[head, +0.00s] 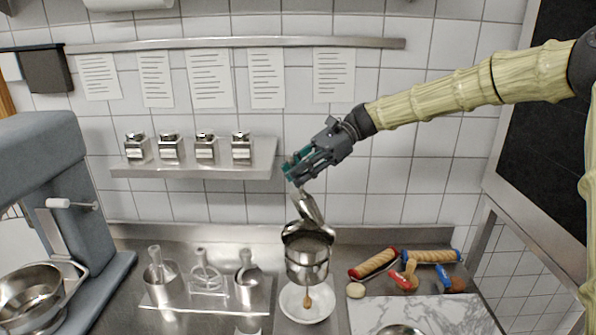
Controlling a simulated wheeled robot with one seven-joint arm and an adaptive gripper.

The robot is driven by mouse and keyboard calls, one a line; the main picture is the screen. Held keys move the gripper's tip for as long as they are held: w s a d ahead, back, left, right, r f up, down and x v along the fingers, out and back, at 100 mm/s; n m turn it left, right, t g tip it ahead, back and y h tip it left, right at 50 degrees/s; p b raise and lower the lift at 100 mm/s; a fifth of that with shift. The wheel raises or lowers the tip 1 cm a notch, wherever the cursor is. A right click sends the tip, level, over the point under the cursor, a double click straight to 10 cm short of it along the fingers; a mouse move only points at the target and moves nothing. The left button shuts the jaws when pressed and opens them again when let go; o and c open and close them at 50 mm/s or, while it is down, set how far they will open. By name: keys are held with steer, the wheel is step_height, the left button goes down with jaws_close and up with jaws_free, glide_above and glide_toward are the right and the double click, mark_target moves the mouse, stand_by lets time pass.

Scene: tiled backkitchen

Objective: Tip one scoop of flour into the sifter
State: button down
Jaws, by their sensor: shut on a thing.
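My gripper (299,170) is shut on a metal scoop (311,209), which hangs steeply tilted below the fingers. The scoop's lower end is over the mouth of the sifter (307,270), a round metal cup. I cannot tell whether the two touch. The sifter is above a white bowl (290,307), and a small wooden handle (308,299) shows in front of it. No flour can be made out clearly in the scoop or the sifter.
A grey mixer (60,180) with a metal bowl stands at left. A metal tray (208,308) holds several steel tools. Rolling pins (373,263) and brushes lie at right behind a marble slab (430,316). A wall shelf (195,171) carries several small jars.

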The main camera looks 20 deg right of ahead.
mark_target(293, 157)
stand_by(0.4)
steer(key=shift+r+h, duration=0.65)
steer(key=shift+h, duration=0.05)
steer(key=shift+s+a+r+t+h, duration=0.15)
steer(key=shift+r+t+h, duration=0.35)
steer(key=shift+r+h, duration=0.35)
steer(key=shift+r+t+h, duration=0.3)
steer(key=shift+r+h, duration=0.5)
steer(key=shift+h, duration=0.45)
steer(key=shift+r, duration=0.25)
steer(key=s+a+r+t+h, duration=0.1)
steer(key=s+r+t+h, duration=0.1)
steer(key=s+h, duration=0.3)
steer(key=shift+s+a+h, duration=0.25)
steer(key=shift+s+h, duration=0.05)
steer(key=shift+h, duration=0.4)
steer(key=shift+d+f, duration=0.1)
